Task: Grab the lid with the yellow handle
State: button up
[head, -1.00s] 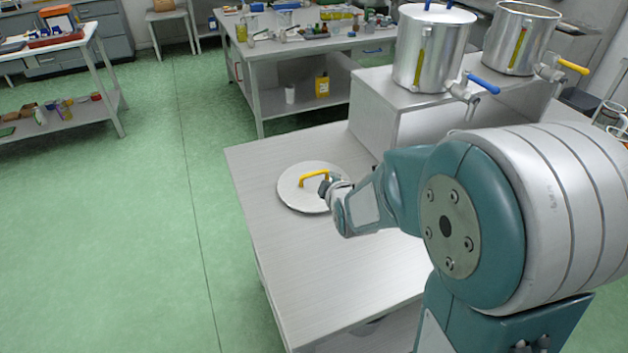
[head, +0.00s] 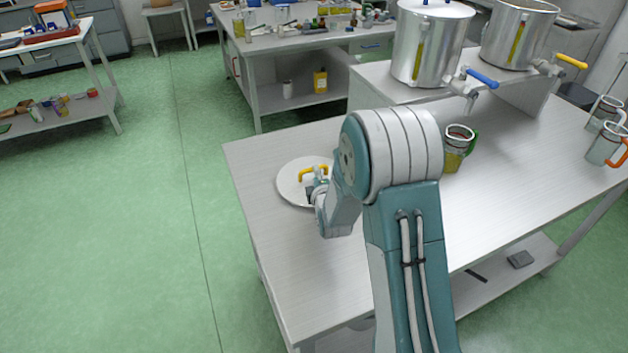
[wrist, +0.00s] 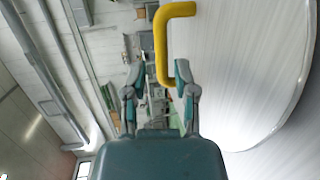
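The round grey metal lid (head: 291,186) lies flat on the light table. Its yellow arched handle (head: 308,171) stands up from the middle. In the wrist view the lid (wrist: 255,60) fills the right side, and the yellow handle (wrist: 160,45) is just past my fingertips. My gripper (wrist: 159,72) is open and empty. Its fingers are spread, with the handle's near bend between and slightly beyond them, close to the right finger. I cannot tell whether they touch. In the head view my wrist is low at the lid's near right side and hides part of it.
Two steel pots stand on a raised shelf: one with a blue tap and lid (head: 428,45), one with a yellow tap (head: 515,35). A green-handled jug (head: 455,150) stands right of my arm. More jugs (head: 604,148) are at the right edge. The table's front left is clear.

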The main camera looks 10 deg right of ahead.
aim_at(313, 175)
jog(key=w, duration=0.2)
jog(key=w+f, duration=0.1)
jog(key=shift+w+a, duration=0.2)
jog(key=shift+w, duration=0.2)
jog(key=shift+w+d+f, duration=0.1)
jog(key=shift+w+d, duration=0.15)
jog(key=shift+w, duration=0.15)
jog(key=c, duration=0.5)
grip_shut()
jog(key=shift+a, duration=0.1)
